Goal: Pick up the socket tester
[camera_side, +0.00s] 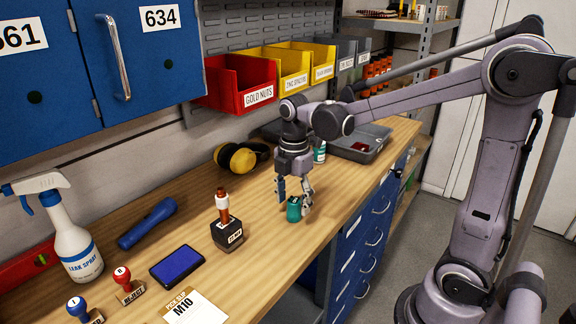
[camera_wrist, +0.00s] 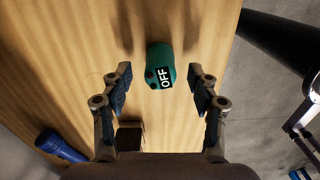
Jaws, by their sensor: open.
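A small teal object marked "OFF" (camera_side: 294,210), which looks like the socket tester, stands on the wooden bench near its front edge. In the wrist view the teal tester (camera_wrist: 160,58) lies between and slightly beyond the two fingertips, with clear bench on both sides. My gripper (camera_side: 294,193) is open and points down over the tester, its fingers on either side of the top. In the wrist view my open gripper (camera_wrist: 160,82) holds nothing. I cannot tell whether a finger touches the tester.
A black block stamp with a brown handle (camera_side: 227,233) stands left of the gripper. Yellow earmuffs (camera_side: 240,157), a green-white bottle (camera_side: 319,153) and a grey tray (camera_side: 360,143) are behind.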

